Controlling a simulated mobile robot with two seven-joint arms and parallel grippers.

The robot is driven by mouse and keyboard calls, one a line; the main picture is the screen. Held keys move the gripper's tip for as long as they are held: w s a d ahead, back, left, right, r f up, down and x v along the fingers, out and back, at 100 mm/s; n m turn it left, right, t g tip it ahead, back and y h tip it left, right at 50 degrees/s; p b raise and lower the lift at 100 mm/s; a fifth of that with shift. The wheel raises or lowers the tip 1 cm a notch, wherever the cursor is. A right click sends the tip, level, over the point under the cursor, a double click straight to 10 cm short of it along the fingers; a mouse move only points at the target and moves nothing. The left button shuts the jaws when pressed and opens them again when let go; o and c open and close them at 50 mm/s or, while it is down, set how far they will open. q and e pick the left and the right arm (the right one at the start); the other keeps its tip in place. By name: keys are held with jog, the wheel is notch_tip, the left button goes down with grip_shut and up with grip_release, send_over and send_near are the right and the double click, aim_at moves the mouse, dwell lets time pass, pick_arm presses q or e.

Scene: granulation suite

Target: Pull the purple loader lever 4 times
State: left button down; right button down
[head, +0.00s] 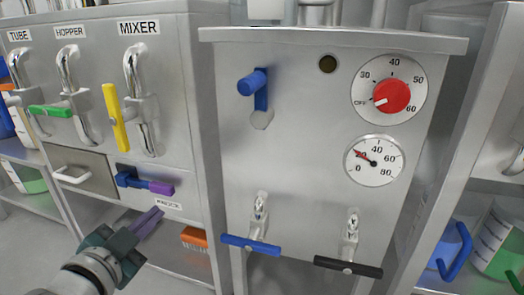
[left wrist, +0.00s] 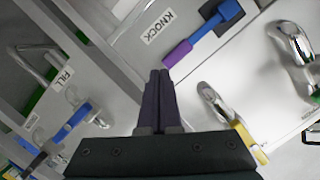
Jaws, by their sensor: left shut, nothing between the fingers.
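The loader lever is a blue bar with a purple grip (head: 160,187), sticking out to the right from the left cabinet's front, above the KNOCK label. In the left wrist view the purple grip (left wrist: 178,54) lies just beyond my fingertips. My left gripper (head: 152,216) is below the lever, near the KNOCK label, with its dark fingers together and nothing between them. In the left wrist view the closed fingers (left wrist: 159,74) point toward the grip, with a small gap in the picture. My right gripper is out of view.
A yellow-handled valve (head: 115,117) is above the lever and a green-handled one (head: 50,111) to its left. An orange block (head: 194,237) sits low to the right. The panel (head: 310,150) at right has a blue lever (head: 252,83), red knob (head: 392,96) and gauge (head: 374,160).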

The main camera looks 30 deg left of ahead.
pick_arm(q)
jog(key=v, duration=0.2)
jog(key=p+v, duration=0.1)
jog(key=v, duration=0.1)
jog(key=shift+a+r, duration=0.15)
jog(key=shift+a, duration=0.1)
jog(key=shift+a, duration=0.1)
dwell(0.4)
